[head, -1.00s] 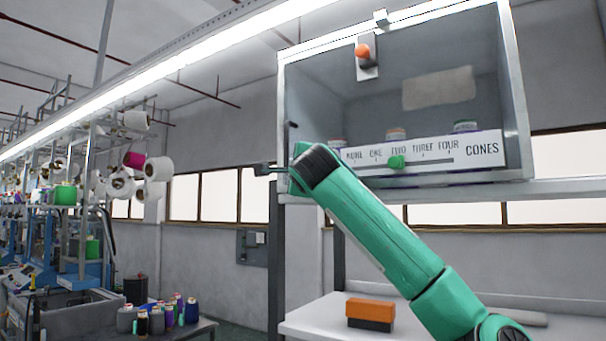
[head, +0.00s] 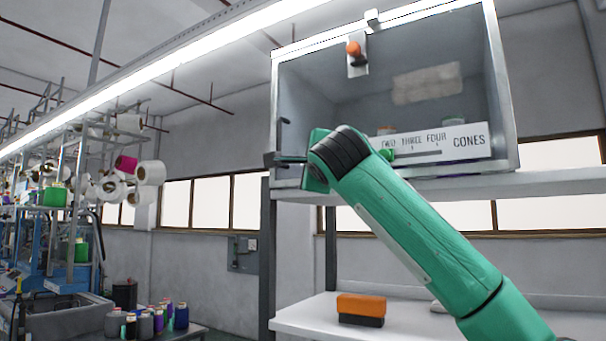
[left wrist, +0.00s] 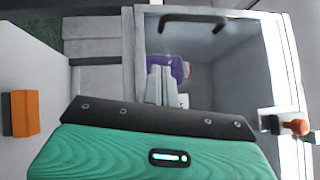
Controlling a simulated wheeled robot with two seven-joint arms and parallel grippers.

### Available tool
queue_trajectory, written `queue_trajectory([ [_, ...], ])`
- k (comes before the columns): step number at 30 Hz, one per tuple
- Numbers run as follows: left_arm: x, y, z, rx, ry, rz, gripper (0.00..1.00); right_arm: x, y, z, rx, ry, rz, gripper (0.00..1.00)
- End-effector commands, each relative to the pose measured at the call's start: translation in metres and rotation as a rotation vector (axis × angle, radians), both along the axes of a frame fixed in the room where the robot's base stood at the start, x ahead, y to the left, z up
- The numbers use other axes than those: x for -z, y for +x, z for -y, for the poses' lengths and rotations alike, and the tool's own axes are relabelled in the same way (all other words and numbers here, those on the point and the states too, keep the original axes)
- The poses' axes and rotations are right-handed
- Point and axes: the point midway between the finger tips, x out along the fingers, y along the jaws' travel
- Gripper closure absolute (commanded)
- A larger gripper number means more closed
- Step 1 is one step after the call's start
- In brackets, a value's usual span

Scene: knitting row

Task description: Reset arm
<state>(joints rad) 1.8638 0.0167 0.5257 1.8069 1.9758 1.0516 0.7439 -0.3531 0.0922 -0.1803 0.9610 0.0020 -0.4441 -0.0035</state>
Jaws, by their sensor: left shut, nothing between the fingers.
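My left arm rises from the lower right in the head view and crosses in front of the cabinet. Its gripper (head: 270,160) is at the cabinet's lower left corner, near the dark handle (head: 283,134), shut and empty. Its fingers also show in the left wrist view (left wrist: 166,86), in front of the clear cabinet front. I cannot tell whether they touch the cabinet (head: 508,110). The label strip (head: 462,142) reads TWO, THREE, FOUR, CONES; my arm hides its left part. A green slider knob (head: 388,154) shows beside my arm. My right gripper is out of view.
An orange knob (head: 354,49) sits at the cabinet's top. An orange and black block (head: 361,308) lies on the white table (head: 300,315) below.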

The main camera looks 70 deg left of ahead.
Motion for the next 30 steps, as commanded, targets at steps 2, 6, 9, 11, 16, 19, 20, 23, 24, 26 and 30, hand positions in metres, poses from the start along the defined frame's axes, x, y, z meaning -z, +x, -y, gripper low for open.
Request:
queue_trajectory([
  [2,0.002,-0.001,0.011,0.002,0.003,0.001,1.00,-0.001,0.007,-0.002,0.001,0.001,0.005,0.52],
  [6,0.003,-0.003,0.020,0.001,0.002,0.000,1.00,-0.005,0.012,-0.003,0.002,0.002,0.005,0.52],
  [9,0.003,-0.003,0.022,0.001,0.001,-0.001,1.00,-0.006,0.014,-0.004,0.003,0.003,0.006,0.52],
  [11,0.002,-0.003,0.022,0.001,0.001,-0.001,1.00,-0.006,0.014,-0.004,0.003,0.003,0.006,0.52],
  [16,0.004,-0.002,0.022,-0.011,0.006,-0.012,1.00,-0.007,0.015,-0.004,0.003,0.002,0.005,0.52],
  [19,0.010,0.001,0.025,-0.071,0.034,-0.061,1.00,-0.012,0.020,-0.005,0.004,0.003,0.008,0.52],
  [20,0.013,0.003,0.026,-0.101,0.048,-0.087,1.00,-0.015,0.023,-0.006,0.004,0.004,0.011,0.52],
  [23,0.023,0.009,0.035,-0.230,0.117,-0.199,1.00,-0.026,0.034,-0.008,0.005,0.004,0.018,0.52],
  [24,0.027,0.012,0.041,-0.292,0.154,-0.253,1.00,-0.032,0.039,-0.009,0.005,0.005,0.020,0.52],
  [26,0.032,0.017,0.050,-0.381,0.213,-0.336,1.00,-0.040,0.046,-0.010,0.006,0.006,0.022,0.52],
  [30,0.044,0.034,0.081,-0.579,0.367,-0.531,1.00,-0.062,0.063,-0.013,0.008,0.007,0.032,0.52],
])
